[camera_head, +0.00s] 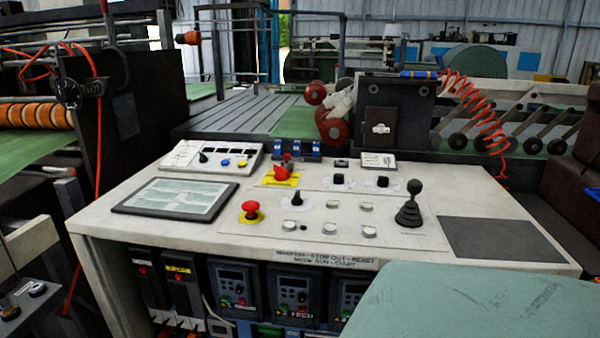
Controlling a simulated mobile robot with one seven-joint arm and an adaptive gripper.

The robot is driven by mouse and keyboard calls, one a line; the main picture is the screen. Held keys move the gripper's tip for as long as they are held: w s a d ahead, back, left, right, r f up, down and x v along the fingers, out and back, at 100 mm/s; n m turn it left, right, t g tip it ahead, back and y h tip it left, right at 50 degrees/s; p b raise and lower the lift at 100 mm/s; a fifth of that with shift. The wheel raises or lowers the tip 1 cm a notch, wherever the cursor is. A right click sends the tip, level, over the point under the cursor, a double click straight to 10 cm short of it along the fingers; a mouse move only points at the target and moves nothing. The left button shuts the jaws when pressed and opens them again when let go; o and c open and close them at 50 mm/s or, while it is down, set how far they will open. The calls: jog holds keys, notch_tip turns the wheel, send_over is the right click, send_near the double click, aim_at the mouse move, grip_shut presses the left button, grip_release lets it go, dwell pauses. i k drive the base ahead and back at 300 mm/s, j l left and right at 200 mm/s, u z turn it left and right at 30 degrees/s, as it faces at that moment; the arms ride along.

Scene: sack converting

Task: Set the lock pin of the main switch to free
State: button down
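A red rotary switch handle on a yellow plate (282,175) sits at the back middle of the pale control desk and looks like the main switch. A small red-topped part (287,157) stands just behind it, close to a row of blue-topped parts. I cannot tell whether this is the lock pin, and the pin's position is too small to read. My gripper is not in view.
The desk (150,230) also carries a red mushroom button (250,208), a black joystick (409,207), a flat screen (176,198) and several knobs. A dark box (395,112) stands behind. A coiled red hose (478,100) hangs at right. A green surface (480,305) fills the lower right.

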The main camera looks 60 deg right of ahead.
aim_at(286, 156)
jog(key=z, duration=2)
